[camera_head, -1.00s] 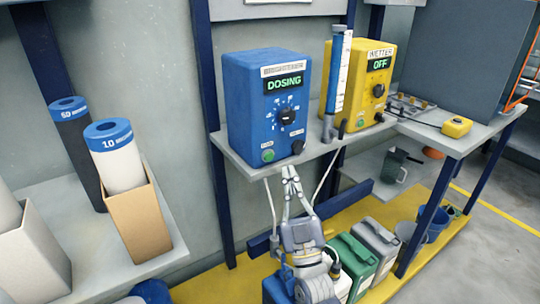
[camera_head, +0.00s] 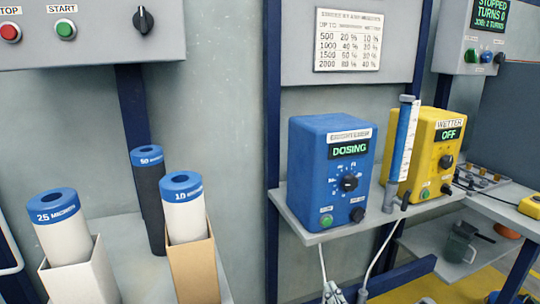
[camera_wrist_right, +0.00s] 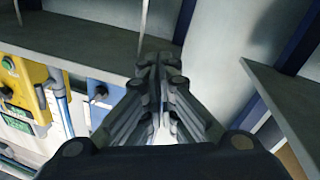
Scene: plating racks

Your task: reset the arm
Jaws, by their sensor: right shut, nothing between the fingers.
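My right gripper (camera_head: 333,292) shows only by its tips at the bottom edge of the head view, below the shelf that carries the blue dosing unit (camera_head: 329,170). In the right wrist view its fingers (camera_wrist_right: 155,68) are together with nothing between them. The rest of my right arm is out of the head view. My left gripper is not in view.
The blue unit reads DOSING; the yellow wetter (camera_head: 431,160) beside it reads OFF. A blue measuring column (camera_head: 402,145) stands between them. Blue-capped rolls (camera_head: 187,220) stand at left, two in boxes. A control panel (camera_head: 95,30) hangs above. Yellow floor shows at lower right.

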